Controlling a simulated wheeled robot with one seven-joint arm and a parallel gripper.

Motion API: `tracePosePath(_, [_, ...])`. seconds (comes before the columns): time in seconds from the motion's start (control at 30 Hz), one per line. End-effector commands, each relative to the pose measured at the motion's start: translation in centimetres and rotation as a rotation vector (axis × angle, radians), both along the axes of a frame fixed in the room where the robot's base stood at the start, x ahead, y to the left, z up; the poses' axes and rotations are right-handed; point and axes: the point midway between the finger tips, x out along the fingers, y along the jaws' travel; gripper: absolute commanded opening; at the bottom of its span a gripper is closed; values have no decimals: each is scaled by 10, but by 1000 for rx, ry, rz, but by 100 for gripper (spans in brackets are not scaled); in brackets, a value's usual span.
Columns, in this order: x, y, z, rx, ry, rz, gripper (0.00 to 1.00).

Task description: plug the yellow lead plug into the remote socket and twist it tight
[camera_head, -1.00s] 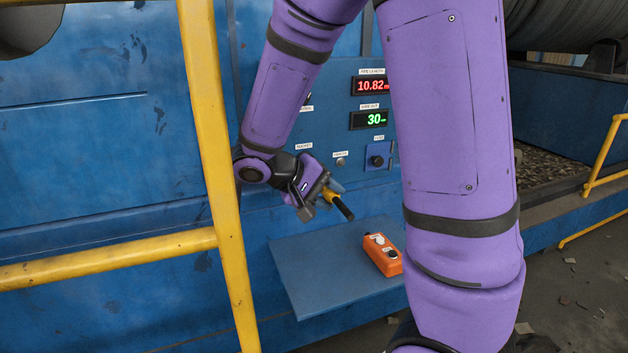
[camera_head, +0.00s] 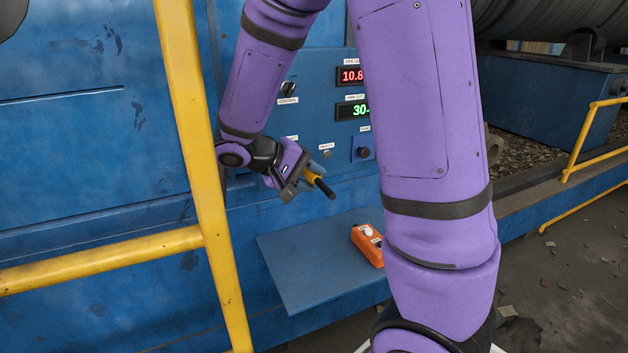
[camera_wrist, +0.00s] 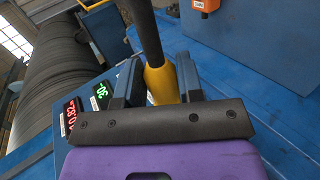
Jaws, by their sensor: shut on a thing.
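My gripper (camera_head: 302,178) is shut on the yellow lead plug (camera_head: 311,174), and it holds the plug in the air in front of the blue panel, above the shelf. The plug's black lead end (camera_head: 325,189) points down and to the right in the head view. In the wrist view the yellow plug (camera_wrist: 161,82) sits between the two fingers (camera_wrist: 158,85), with the black lead (camera_wrist: 146,35) running up. The remote socket (camera_head: 327,154) is a small round grey fitting on the panel, just right of and above the gripper. The plug is apart from it.
A blue shelf (camera_head: 290,270) juts out below, with an orange control box (camera_head: 367,246) on its right part. A yellow railing (camera_head: 193,130) stands at the left. A dark knob (camera_head: 363,152) and lit displays (camera_head: 351,110) are on the panel. My arm covers the panel's right side.

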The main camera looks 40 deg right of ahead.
Motion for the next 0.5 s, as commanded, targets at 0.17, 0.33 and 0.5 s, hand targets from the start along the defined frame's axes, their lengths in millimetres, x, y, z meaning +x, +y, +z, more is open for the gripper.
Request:
tracePosePath(0.17, [15, -5, 0, 0, 0, -1, 4])
tracePosePath(0.33, [26, -8, 0, 0, 0, -1, 4])
tracePosePath(0.5, [33, -10, 0, 0, 0, 0, 4])
